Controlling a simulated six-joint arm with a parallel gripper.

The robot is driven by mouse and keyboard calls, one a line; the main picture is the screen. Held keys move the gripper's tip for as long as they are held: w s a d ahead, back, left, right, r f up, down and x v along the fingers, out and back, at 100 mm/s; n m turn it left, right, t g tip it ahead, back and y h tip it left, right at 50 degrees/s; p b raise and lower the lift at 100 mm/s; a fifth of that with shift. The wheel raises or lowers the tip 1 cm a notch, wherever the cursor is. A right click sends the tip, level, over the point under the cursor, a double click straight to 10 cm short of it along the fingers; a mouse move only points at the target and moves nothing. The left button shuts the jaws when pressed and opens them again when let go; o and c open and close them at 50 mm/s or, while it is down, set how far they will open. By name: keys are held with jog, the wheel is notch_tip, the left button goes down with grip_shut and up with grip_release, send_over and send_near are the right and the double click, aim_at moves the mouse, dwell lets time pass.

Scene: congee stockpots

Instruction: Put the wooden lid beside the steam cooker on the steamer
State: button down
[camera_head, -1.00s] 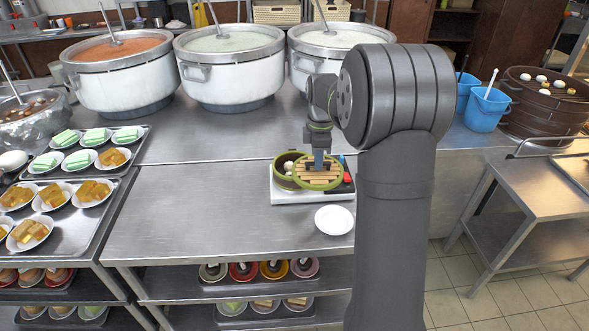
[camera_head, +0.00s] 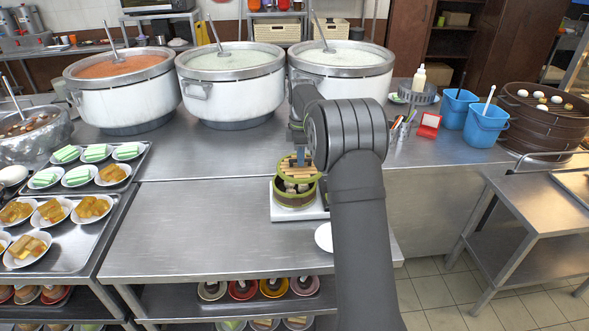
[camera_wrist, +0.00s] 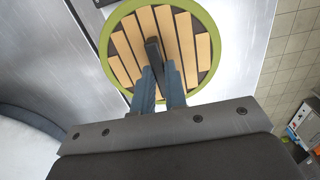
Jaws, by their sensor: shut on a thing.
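The wooden lid (camera_head: 294,173), round with pale slats and a green rim, hangs from my gripper (camera_head: 300,160). In the wrist view my gripper (camera_wrist: 160,88) is shut on the dark bar handle across the lid (camera_wrist: 185,35). The round green-rimmed steamer (camera_head: 293,201) stands open, with pale and dark food showing inside. It sits on the white steam cooker base (camera_head: 300,215). In the head view the lid appears above and toward the back of the steamer, apart from its front rim. The wrist view does not show the steamer.
A white plate (camera_head: 324,237) lies in front, partly hidden by my arm. Large stockpots (camera_head: 231,85) line the back of the counter. A red box (camera_head: 429,125) and blue buckets (camera_head: 486,124) stand to the right. The counter left of the steamer is clear.

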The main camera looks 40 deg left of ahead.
aim_at(295, 164)
jog(key=shift+s+a+f, duration=0.15)
jog(key=shift+a+f, duration=0.15)
jog(key=shift+a, duration=0.15)
jog(key=shift+s+a+f, duration=0.15)
jog(key=shift+a+f, duration=0.1)
jog(key=shift+a, duration=0.2)
jog(key=shift+a+f, duration=0.1)
jog(key=shift+f, duration=1.9)
jog(key=shift+f, duration=0.2)
jog(key=c, duration=1.5)
grip_release()
jog(key=shift+o, duration=0.2)
jog(key=shift+r, duration=0.1)
